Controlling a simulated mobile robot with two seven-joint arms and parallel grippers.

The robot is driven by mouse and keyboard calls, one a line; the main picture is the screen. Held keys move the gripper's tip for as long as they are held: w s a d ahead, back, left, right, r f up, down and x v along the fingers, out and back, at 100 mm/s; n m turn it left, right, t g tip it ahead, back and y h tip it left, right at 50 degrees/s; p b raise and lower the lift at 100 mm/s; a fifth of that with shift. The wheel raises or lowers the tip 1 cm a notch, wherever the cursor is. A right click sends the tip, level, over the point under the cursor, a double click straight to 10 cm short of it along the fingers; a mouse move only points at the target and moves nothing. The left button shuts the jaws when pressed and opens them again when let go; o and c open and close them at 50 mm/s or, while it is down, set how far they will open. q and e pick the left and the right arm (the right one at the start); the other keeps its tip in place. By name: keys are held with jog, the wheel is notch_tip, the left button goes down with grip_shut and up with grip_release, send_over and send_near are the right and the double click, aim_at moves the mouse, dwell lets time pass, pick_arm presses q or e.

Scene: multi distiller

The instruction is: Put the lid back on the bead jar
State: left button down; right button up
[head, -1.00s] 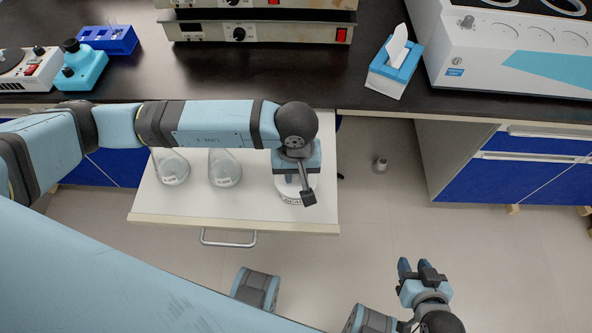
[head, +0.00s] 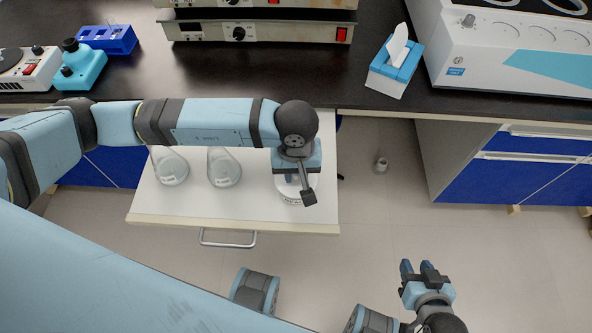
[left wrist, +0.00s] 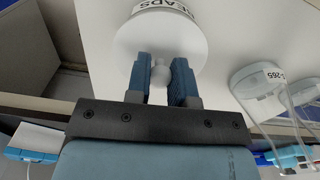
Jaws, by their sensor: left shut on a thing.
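The white bead jar (head: 292,201) stands at the right end of the white drawer, mostly hidden under my left gripper in the head view. My left gripper (left wrist: 161,82) is shut on the lid's round knob (left wrist: 159,74), one finger on each side. It also shows in the head view (head: 299,185). My right gripper (head: 418,270) is open and empty, over the floor at lower right.
Two glass flasks (head: 171,168) (head: 224,170) stand left of the jar on the pulled-out drawer (head: 235,212). The black counter (head: 300,85) behind holds a tissue box (head: 394,72) and lab devices. Open floor lies right of the drawer.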

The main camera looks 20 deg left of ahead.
pick_arm(q)
jog(key=shift+c, duration=2.2)
grip_release()
jog(key=shift+r, duration=0.1)
jog(key=shift+r+p, duration=0.6)
jog(key=shift+r, duration=0.85)
jog(key=shift+r+p, duration=0.3)
jog(key=shift+r, duration=0.4)
jog(key=shift+r+p, duration=0.3)
jog(key=shift+r, duration=0.95)
pick_arm(e)
jog(key=shift+r, duration=1.1)
